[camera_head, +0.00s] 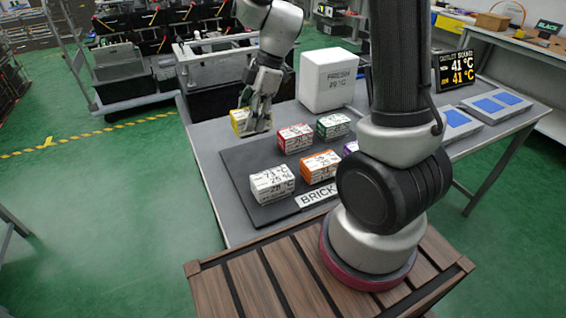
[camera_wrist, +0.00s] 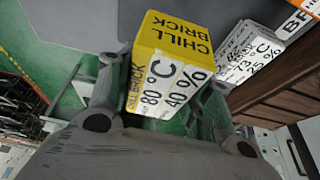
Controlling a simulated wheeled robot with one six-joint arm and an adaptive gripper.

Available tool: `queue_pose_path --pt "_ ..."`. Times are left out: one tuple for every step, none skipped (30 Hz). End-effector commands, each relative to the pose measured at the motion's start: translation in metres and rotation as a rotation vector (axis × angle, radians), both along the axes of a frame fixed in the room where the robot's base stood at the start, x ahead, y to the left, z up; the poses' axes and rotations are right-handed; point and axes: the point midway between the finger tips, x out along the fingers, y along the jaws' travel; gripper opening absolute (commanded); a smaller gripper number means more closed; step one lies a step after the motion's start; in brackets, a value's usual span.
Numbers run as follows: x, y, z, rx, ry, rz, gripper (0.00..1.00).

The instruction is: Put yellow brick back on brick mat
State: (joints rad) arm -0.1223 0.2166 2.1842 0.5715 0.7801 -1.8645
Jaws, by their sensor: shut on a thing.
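The yellow brick (camera_head: 240,119) is held in my gripper (camera_head: 258,117) over the far-left corner of the dark brick mat (camera_head: 236,162). In the wrist view the yellow brick (camera_wrist: 168,68) shows a yellow face reading "CHILL BRICK" and a white label with 80 °C and 40 %. My gripper (camera_wrist: 165,118) is shut on it in that view. The head view does not clearly show whether the brick touches the mat. My gripper hides part of the brick there.
On the mat stand a white brick (camera_head: 272,184), a red brick (camera_head: 294,138), an orange brick (camera_head: 320,165) and a green brick (camera_head: 334,126). A purple one (camera_head: 349,148) is partly hidden by my arm. Blue-topped panels (camera_head: 497,103) lie right.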

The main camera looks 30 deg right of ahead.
Motion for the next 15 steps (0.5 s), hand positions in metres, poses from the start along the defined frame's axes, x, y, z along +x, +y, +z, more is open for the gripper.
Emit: queue_pose_path --pt "0.000 0.000 -0.001 0.000 0.000 0.000 0.16" --pt "0.000 0.000 -0.004 0.000 0.001 -0.001 0.16" --pt "0.000 0.000 -0.009 0.001 0.003 -0.001 0.16" --pt "0.000 0.000 -0.014 0.000 0.002 0.000 0.16" --pt "0.000 0.000 -0.021 0.000 0.003 0.000 0.16" --pt "0.000 0.000 -0.029 -0.001 0.001 0.001 0.16" --pt "0.000 0.000 -0.035 -0.001 0.001 0.001 0.16" --pt "0.000 0.000 -0.040 0.000 0.000 0.002 0.16" --pt "0.000 0.000 -0.047 0.000 0.000 0.001 0.16" --pt "0.000 0.000 -0.051 -0.001 -0.001 0.002 0.16" --pt "0.000 0.000 -0.053 -0.001 -0.002 0.002 0.16" --pt "0.001 0.000 -0.057 0.000 -0.003 0.002 0.16" --pt "0.001 0.000 -0.060 0.000 -0.003 0.002 0.16" --pt "0.001 0.000 -0.063 0.000 -0.002 0.002 0.16" --pt "0.000 0.000 -0.069 0.000 -0.001 0.002 0.16"
